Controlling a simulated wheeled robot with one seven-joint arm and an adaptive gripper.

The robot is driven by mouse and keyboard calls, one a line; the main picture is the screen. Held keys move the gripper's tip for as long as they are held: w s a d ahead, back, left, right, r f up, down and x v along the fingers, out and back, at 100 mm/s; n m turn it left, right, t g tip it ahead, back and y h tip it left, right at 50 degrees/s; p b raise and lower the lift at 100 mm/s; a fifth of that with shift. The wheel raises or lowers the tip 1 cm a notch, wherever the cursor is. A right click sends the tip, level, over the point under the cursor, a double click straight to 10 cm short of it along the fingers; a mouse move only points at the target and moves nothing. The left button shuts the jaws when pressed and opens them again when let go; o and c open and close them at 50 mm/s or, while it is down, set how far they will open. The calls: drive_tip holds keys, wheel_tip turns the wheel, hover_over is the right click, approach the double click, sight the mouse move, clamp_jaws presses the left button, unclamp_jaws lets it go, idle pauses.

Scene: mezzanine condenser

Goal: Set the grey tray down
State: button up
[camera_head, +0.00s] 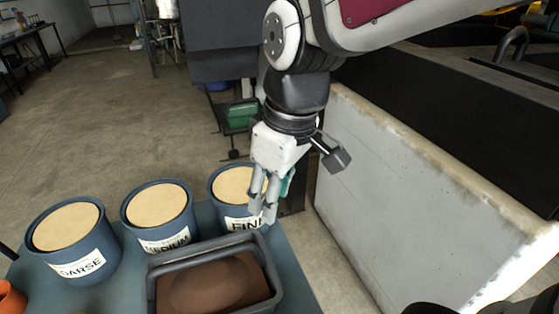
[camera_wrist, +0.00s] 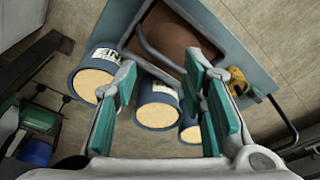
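The grey tray (camera_head: 273,282) is at the front of the blue table, with a brown mass inside it. It looks level and appears to rest on the tabletop, though its underside is hidden. In the wrist view the tray (camera_wrist: 127,32) is at the top, with a grey handle bar (camera_wrist: 150,52) along its near side. My gripper (camera_head: 262,216) is just beyond the tray's far right corner, pointing down. In the wrist view its two fingers (camera_wrist: 160,62) are spread wide with a clear gap. Nothing is clamped between them.
Three blue buckets of pale material stand behind the tray, labelled COARSE (camera_head: 70,235), MEDIUM (camera_head: 160,215) and FINE (camera_head: 228,190). The blue table (camera_head: 290,270) has a bare strip right of the tray. A pale wall block (camera_head: 400,200) stands at the right. An orange pot (camera_head: 10,300) is at the left edge.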

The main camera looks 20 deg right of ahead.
drive_tip(key=s+d+m, duration=0.3)
drive_tip(key=s, duration=0.2)
drive_tip(key=s+d+r+m+t+h, duration=0.1)
drive_tip(key=s+d+m, duration=0.1)
drive_tip(key=s+m, duration=0.2)
drive_tip(key=shift+s+d+r+t, duration=0.3)
drive_tip(key=shift+s+d, duration=0.1)
drive_tip(key=shift+s, duration=0.5)
